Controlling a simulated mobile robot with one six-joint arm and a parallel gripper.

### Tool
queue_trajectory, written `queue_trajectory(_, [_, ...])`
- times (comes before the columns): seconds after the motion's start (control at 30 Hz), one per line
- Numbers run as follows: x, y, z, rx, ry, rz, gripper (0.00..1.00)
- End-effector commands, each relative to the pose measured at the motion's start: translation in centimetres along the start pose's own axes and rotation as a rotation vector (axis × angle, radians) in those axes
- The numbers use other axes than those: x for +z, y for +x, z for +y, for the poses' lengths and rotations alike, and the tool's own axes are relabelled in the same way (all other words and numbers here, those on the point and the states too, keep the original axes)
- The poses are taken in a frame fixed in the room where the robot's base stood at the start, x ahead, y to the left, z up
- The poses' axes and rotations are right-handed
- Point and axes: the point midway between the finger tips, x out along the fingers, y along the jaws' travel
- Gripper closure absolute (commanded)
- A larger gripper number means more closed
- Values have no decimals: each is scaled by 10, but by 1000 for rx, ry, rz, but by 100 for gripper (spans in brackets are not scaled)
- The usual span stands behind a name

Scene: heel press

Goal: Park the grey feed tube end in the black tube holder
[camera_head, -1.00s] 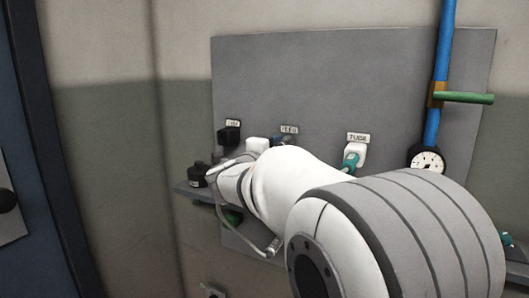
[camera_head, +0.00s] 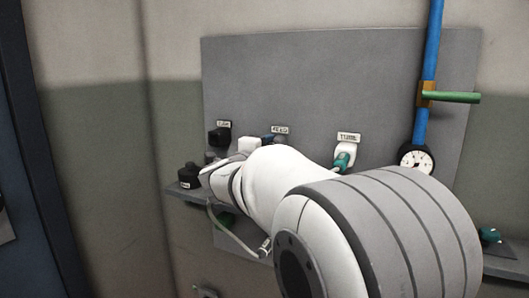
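A small black block (camera_head: 219,136) under a label on the grey panel looks like the black tube holder; its label is too small to read surely. A thin grey tube (camera_head: 228,232) hangs in a curve below the shelf and runs to a pale fitting (camera_head: 265,246) beside my arm. I cannot tell whether this fitting is the feed tube end. My white arm reaches across the picture toward the panel's left part. Its far end is near the black block, and my gripper's fingers are hidden or too small to make out, as is anything in them.
A black cylinder (camera_head: 187,177) stands on the shelf at left. A white block (camera_head: 250,146) and a white socket with a teal plug (camera_head: 344,156) are on the panel. A blue pipe (camera_head: 430,70) with a green lever (camera_head: 452,97) and a gauge (camera_head: 416,160) stand at right.

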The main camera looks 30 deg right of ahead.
Motion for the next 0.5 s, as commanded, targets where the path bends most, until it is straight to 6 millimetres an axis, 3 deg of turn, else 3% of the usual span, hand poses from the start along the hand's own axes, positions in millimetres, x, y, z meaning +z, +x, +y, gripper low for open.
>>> queue_trajectory(0.43, [0, 0, 0, 0, 0, 0, 51])
queue_trajectory(0.5, [0, 0, 0, 0, 0, -1, 56])
